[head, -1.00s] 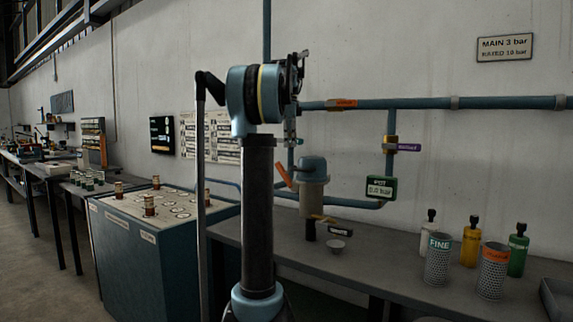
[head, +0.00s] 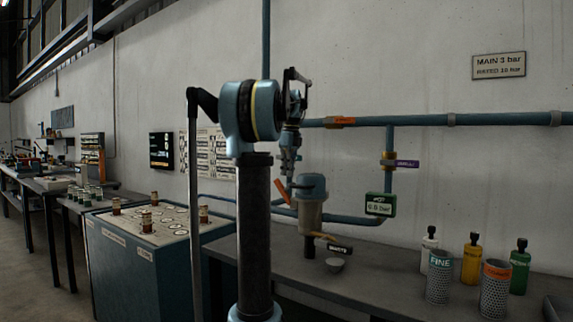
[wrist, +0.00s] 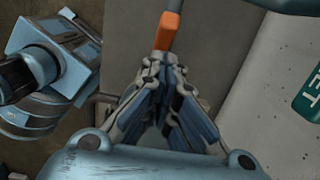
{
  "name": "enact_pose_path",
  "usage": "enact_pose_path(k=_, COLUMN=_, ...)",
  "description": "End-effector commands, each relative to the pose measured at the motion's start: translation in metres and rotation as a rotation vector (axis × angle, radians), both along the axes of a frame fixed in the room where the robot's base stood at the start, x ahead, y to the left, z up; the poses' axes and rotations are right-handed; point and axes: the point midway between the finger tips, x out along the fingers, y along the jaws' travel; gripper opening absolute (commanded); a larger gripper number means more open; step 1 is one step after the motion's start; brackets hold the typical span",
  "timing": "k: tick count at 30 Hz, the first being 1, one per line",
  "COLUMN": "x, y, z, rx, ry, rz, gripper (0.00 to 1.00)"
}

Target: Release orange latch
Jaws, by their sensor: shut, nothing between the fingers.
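The orange latch (head: 283,193) is a slanted bar at the left of the filter bowl with a blue cap (head: 311,187), on the pipework above the bench. In the wrist view the orange latch (wrist: 167,32) stands at top centre, just beyond my fingertips. My gripper (head: 288,172) points down near the latch's upper end. In the wrist view my gripper (wrist: 162,62) is shut and empty, its tips at or very near the latch's lower end. I cannot tell whether they touch.
A blue pipe (head: 440,120) runs along the wall, with a purple-tagged valve (head: 388,161) and a green display (head: 380,204). Mesh cylinders (head: 438,276) and bottles (head: 471,258) stand right. A control cabinet (head: 140,260) stands left.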

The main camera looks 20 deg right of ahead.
Motion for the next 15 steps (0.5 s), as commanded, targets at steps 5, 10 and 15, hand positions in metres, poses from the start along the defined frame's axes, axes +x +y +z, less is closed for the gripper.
enact_pose_path(k=5, x=0.002, y=0.001, z=-0.022, rx=0.0, ry=0.0, rz=0.001, gripper=0.0)
enact_pose_path(k=10, x=0.003, y=0.002, z=-0.032, rx=0.0, ry=0.0, rz=0.001, gripper=0.0)
enact_pose_path(k=15, x=0.003, y=0.002, z=-0.033, rx=0.0, ry=0.0, rz=0.001, gripper=0.0)
